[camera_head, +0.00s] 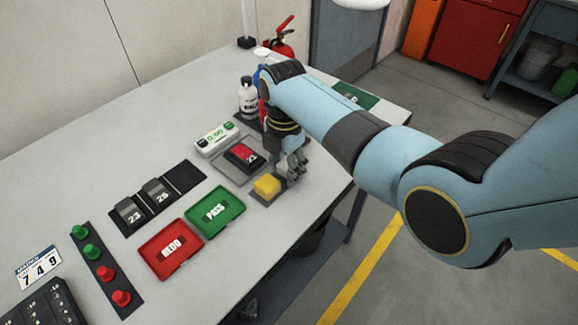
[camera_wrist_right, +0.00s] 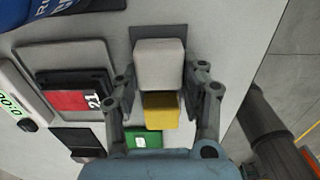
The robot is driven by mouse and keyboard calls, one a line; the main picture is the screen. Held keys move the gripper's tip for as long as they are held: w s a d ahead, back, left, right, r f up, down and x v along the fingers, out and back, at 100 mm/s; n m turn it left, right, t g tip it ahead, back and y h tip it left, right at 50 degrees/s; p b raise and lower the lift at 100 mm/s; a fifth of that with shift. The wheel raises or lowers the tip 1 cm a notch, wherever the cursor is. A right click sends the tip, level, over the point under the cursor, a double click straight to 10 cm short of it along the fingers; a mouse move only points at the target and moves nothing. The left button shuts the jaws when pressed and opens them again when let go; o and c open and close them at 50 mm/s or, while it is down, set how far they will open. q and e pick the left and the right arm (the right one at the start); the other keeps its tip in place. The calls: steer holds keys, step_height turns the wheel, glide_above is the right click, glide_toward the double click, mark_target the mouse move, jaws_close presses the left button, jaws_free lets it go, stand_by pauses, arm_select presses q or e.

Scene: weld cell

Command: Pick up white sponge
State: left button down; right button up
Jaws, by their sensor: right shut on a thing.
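The white sponge (camera_wrist_right: 159,63) is a pale block between the two fingertips of my right gripper (camera_wrist_right: 162,82) in the right wrist view. The fingers press on its two sides. In the head view my right gripper (camera_head: 292,168) is low over the table's right part, and the white sponge is mostly hidden by it. I cannot tell whether the sponge is clear of the dark pad (camera_wrist_right: 140,32) under it. A yellow sponge (camera_head: 267,185) lies right beside the gripper; it also shows in the right wrist view (camera_wrist_right: 160,111). My left gripper is not in view.
A scale (camera_head: 216,138) and a plate with a red-faced block marked 21 (camera_head: 241,156) are left of the gripper. A white bottle (camera_head: 248,100) stands behind. Green PASS (camera_head: 216,211) and red REDO (camera_head: 171,249) trays lie in front. The table's right edge is close.

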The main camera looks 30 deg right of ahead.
mark_target(285, 166)
steer(key=shift+r, duration=0.1)
steer(key=shift+r, duration=0.5)
step_height(285, 166, up, 3)
steer(key=shift+w+r, duration=0.1)
steer(key=s+d+r, duration=0.6)
steer(key=s+d, duration=0.1)
steer(key=s, duration=0.2)
steer(key=shift+s+d+r, duration=0.15)
steer(key=shift+r, duration=0.2)
